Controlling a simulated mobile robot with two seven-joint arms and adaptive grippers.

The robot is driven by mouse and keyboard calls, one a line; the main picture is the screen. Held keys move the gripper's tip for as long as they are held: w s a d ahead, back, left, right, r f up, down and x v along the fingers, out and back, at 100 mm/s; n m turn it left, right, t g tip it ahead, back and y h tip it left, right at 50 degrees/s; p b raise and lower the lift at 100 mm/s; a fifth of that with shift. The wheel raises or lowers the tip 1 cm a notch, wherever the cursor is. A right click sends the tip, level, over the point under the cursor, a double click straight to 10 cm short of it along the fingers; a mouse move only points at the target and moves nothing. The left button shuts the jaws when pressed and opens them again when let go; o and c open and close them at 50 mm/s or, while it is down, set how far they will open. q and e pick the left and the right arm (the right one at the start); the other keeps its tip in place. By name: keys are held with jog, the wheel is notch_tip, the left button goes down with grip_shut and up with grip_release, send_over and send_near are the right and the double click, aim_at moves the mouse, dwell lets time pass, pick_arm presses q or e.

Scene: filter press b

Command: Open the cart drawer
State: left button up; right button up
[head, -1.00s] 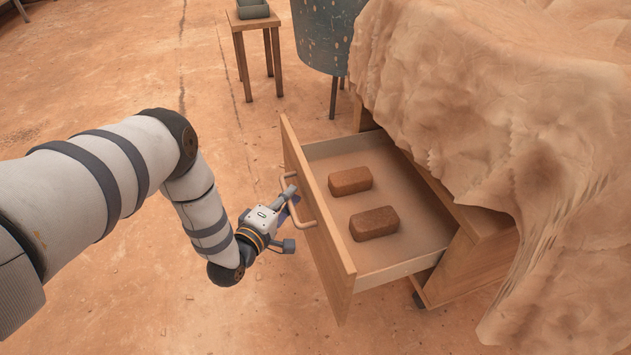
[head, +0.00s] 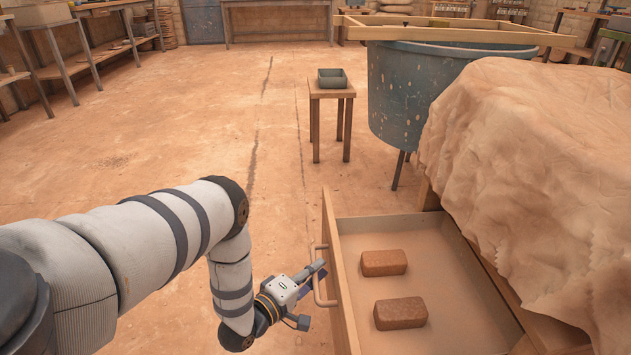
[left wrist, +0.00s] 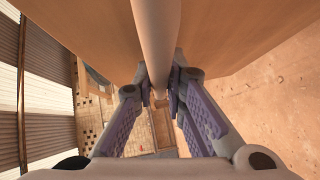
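The cart drawer (head: 348,290) is pulled well out of the cart, its interior open to view. Its wooden front carries a bar handle (head: 316,280) on the outer face. My left gripper (head: 319,267) is at this handle, to the left of the drawer front. In the left wrist view the handle bar (left wrist: 157,35) runs between the two fingers (left wrist: 160,78), which close on it from both sides. Two brown bricks lie in the drawer, one farther back (head: 384,262) and one nearer (head: 401,313). My right gripper is not in view.
A tan cloth (head: 535,165) drapes over the cart. A blue tub (head: 415,95) on legs stands behind it. A small stool (head: 331,95) with a grey tray (head: 332,79) stands left of the tub. The floor left of the drawer is clear.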

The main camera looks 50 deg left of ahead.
pick_arm(q)
jog(key=shift+o, duration=1.3)
jog(key=s+d+r, duration=0.1)
jog(key=s, duration=1)
jog(key=shift+s+d+r, duration=0.3)
jog(key=shift+s+r, duration=0.05)
jog(key=shift+s, duration=0.05)
jog(key=shift+f, duration=0.1)
